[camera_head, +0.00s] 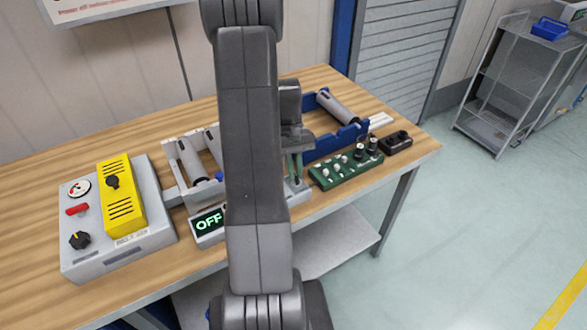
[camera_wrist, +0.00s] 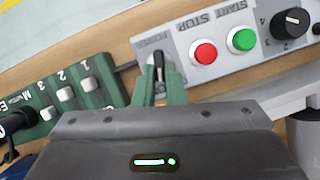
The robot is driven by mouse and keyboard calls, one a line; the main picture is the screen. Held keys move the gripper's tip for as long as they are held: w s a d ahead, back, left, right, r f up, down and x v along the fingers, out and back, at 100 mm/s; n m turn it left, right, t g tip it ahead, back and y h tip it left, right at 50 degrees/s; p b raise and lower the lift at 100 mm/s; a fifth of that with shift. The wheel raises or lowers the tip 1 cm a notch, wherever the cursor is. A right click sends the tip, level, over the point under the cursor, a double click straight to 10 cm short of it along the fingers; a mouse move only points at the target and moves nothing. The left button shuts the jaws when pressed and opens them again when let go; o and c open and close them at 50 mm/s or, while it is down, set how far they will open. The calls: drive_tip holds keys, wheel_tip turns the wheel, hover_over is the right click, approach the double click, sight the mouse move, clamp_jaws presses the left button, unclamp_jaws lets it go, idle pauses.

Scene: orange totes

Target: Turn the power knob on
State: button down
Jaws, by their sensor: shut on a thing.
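The power knob (camera_wrist: 158,62) is a small dark lever-like knob with a light pointer line, under an upside-down POWER label on a grey control panel (camera_wrist: 180,37) in the wrist view. The green fingers of my gripper (camera_wrist: 160,80) stand on both sides of it and are shut on it. In the head view my gripper (camera_head: 294,168) reaches down at the panel's right end, and my arm hides the knob and most of the panel. A display (camera_head: 208,221) at the panel's left end reads OFF in green.
A red STOP button (camera_wrist: 203,52), a green START button (camera_wrist: 241,39) and a black dial (camera_wrist: 290,22) are on the same panel. A green switch box (camera_head: 345,168) stands close on the right. A grey box with a yellow cover (camera_head: 120,200) stands left on the wooden table.

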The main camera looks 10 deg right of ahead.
drive_tip(key=m, duration=0.2)
drive_tip(key=m+y, duration=0.2)
drive_tip(key=m, duration=0.1)
drive_tip(key=shift+d+m+t, duration=0.3)
drive_tip(key=shift+d, duration=0.1)
idle(0.4)
drive_tip(key=c, duration=1.5)
unclamp_jaws()
drive_tip(key=shift+r, duration=0.1)
drive_tip(key=b+v, duration=0.1)
drive_tip(key=v, duration=1.2)
drive_tip(key=shift+d+r, duration=0.25)
drive_tip(key=shift+r, duration=0.05)
drive_tip(key=shift+w+f, duration=0.1)
